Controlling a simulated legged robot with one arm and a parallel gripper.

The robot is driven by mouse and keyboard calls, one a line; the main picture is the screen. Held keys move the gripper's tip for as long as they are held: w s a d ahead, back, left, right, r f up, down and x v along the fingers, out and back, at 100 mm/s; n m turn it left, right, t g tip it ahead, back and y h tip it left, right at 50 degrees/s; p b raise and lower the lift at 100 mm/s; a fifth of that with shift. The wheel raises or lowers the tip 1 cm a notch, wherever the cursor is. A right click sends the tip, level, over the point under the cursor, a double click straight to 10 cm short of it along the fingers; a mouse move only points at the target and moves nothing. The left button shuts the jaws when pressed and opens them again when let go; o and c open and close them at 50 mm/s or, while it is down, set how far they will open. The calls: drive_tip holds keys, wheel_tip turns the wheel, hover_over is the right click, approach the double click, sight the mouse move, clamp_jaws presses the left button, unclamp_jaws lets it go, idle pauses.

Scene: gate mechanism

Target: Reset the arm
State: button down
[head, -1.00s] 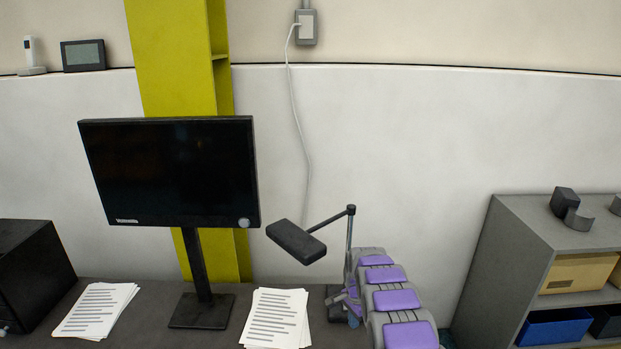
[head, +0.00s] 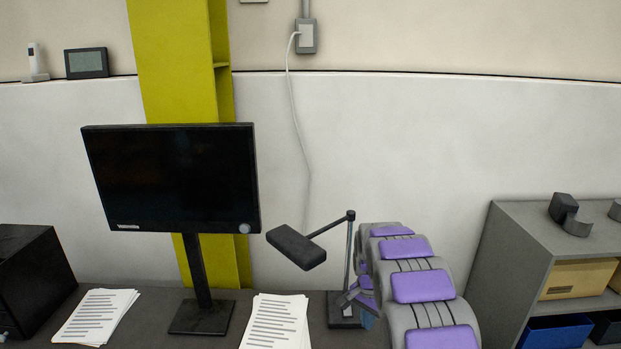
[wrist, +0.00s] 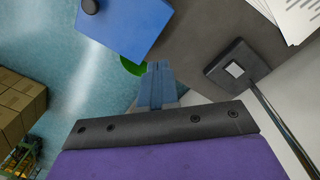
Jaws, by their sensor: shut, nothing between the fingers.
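My arm, in purple and grey segments, reaches in from the bottom right of the head view toward the desk. My gripper (head: 367,318) is small and partly hidden there, just right of the lamp stand. In the wrist view its blue-grey fingers (wrist: 156,72) are together with nothing between them. They point past the desk edge, apart from the lamp base.
A desk lamp (head: 297,247) stands close to my gripper; its base (wrist: 237,68) shows in the wrist view. The desk holds a monitor (head: 172,178) and paper stacks (head: 275,322). A grey shelf (head: 510,262) stands at right. A blue object (wrist: 120,28) is near the desk edge.

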drive_tip(key=s+r+n, duration=0.2)
drive_tip(key=s+r, duration=0.5)
drive_tip(key=s, duration=0.4)
drive_tip(key=s+r+n, duration=0.2)
drive_tip(key=s+r, duration=0.5)
drive_tip(key=s, duration=0.4)
drive_tip(key=s+a+n+g, duration=0.1)
drive_tip(key=s+n, duration=0.4)
drive_tip(key=s, duration=1.8)
drive_tip(key=shift+s+a+r, duration=0.2)
drive_tip(key=shift+s+a, duration=0.05)
drive_tip(key=shift+a, duration=0.05)
